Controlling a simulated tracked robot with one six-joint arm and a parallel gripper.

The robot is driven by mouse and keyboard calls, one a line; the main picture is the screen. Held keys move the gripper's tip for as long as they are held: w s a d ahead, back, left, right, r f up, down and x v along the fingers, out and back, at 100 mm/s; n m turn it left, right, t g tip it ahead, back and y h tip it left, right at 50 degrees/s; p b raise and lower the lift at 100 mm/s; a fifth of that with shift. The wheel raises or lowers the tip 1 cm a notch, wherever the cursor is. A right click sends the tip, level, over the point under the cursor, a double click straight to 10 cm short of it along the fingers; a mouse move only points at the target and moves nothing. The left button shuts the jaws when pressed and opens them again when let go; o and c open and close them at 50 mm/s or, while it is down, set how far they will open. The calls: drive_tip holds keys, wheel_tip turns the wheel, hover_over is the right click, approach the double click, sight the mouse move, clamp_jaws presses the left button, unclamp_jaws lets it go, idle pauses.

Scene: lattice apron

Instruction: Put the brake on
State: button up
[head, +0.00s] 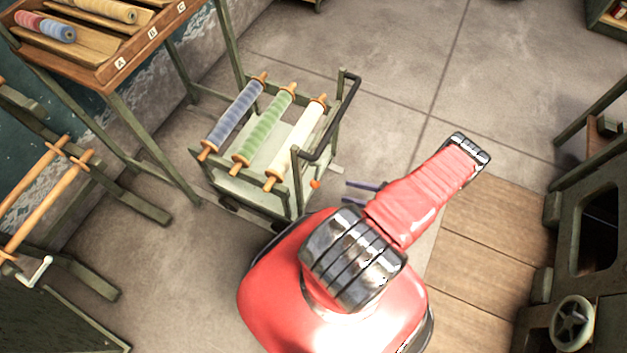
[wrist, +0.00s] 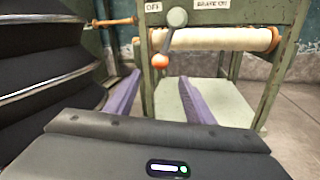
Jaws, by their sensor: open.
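The brake lever (wrist: 168,40) is on the end of a green cart (wrist: 146,70). It hangs from a grey round pivot (wrist: 177,17) down and slightly left to an orange ball (wrist: 160,60). An "OFF" label (wrist: 153,7) is at upper left and a "BRAKE ON" label (wrist: 212,4) at upper right. The orange ball also shows in the head view (head: 315,184) at the cart's near right corner. My gripper (wrist: 159,77) is open and empty. Its two purple fingers point at the cart, with the ball seen between and just above their tips. Contact cannot be told.
The cart carries blue (head: 234,114), green (head: 263,131) and cream (head: 298,138) rolls and has a black handle (head: 345,125). A labelled wooden rack (head: 110,65) stands at upper left. A machine with a handwheel (head: 572,322) stands at right. The floor beyond the cart is clear.

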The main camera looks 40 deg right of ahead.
sight(316, 182)
idle(0.3)
drive_tip(key=x, duration=1.3)
drive_tip(key=shift+w+a, duration=0.1)
drive_tip(key=shift+w, duration=0.25)
drive_tip(key=shift+c, duration=0.4)
clamp_jaws()
